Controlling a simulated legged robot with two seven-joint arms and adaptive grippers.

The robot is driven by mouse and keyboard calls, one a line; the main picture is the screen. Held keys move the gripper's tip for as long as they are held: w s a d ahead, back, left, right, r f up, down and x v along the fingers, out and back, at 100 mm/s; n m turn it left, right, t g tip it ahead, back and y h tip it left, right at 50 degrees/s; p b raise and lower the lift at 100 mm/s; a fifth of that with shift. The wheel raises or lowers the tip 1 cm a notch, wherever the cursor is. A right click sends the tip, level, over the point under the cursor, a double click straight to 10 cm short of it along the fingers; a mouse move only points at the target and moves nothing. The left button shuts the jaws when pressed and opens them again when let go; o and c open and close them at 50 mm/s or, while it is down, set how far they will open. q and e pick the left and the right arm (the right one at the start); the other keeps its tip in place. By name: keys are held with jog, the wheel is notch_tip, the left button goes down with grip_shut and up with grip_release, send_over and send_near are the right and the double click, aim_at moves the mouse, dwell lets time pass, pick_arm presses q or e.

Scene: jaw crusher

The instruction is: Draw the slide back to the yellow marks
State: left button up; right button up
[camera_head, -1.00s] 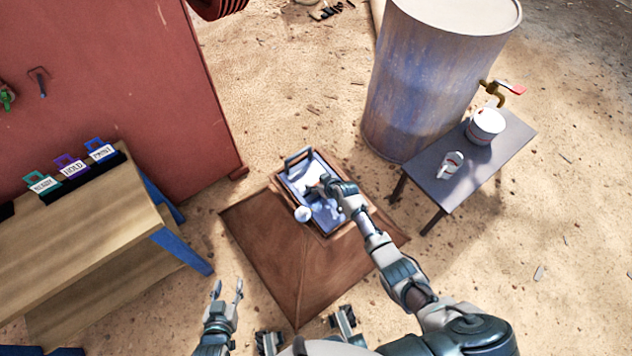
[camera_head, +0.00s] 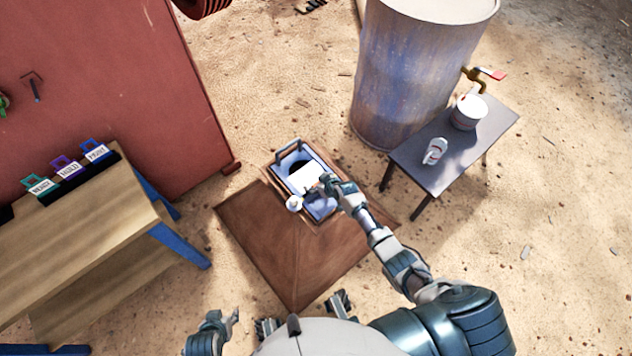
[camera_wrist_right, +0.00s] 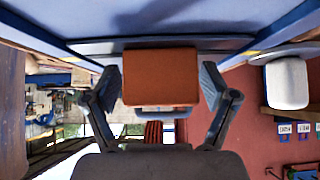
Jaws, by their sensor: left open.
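The white slide plate (camera_head: 305,178) lies between the blue side walls of a frame (camera_head: 322,208) set in the brown hatch-like base. A dark opening (camera_head: 297,164) shows at its far side. In the right wrist view an orange-brown block, seemingly the slide's handle (camera_wrist_right: 160,77), sits between the fingers of my right gripper (camera_head: 322,188), which look closed against its sides. Small yellowish patches, perhaps the yellow marks (camera_wrist_right: 262,56), show on the blue walls there; they are too small to tell in the head view. My left gripper (camera_head: 224,318) is open and empty, low in the picture.
A small white round piece (camera_head: 294,203) sits at the frame's left edge. A wooden bench (camera_head: 85,235) with tags stands left.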

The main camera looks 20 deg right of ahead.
pick_arm(q)
jog(key=shift+s, duration=0.1)
pick_arm(e)
jog(key=v, duration=1.1)
jog(key=shift+s+d+r, duration=0.15)
jog(key=shift+s+r, duration=0.1)
jog(key=shift+s, duration=0.05)
